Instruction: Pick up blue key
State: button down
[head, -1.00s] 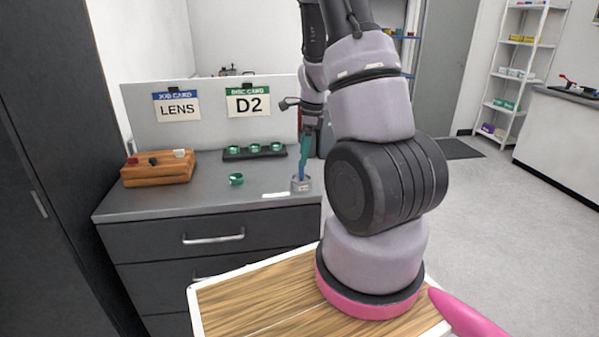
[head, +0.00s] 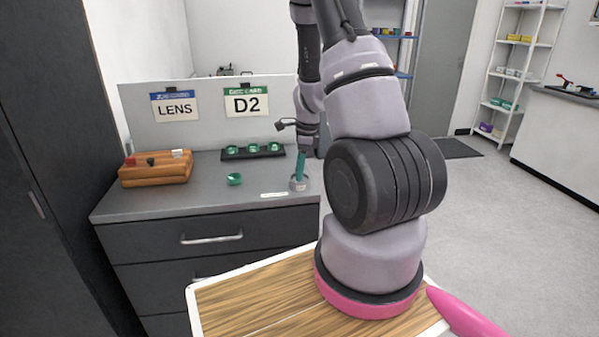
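My gripper (head: 300,177) points down at the right end of the grey counter. Its teal fingers (head: 300,163) reach down to a small round metallic holder (head: 299,184). The blue key cannot be made out clearly now; a narrow blue piece stood at this holder a second ago, and the fingers now cover that spot. The fingers are too small and too edge-on to tell whether they are open or shut on it.
A wooden block (head: 156,171) with red, black and white pieces stands at left. A loose green ring (head: 234,179) lies mid-counter. A black rack (head: 232,155) of green rings is behind, before the LENS card (head: 174,107) and D2 card (head: 246,103). A white label (head: 273,195) lies near the front edge.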

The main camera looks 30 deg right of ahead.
jog(key=shift+r, duration=0.1)
notch_tip(320, 180, up, 8)
jog(key=shift+r, duration=0.2)
jog(key=shift+r+n, duration=0.2)
jog(key=shift+n, duration=0.1)
jog(key=shift+f+n, duration=0.1)
jog(key=shift+n, duration=0.5)
jog(key=shift+f, duration=3.1)
jog(key=shift+f, duration=1.3)
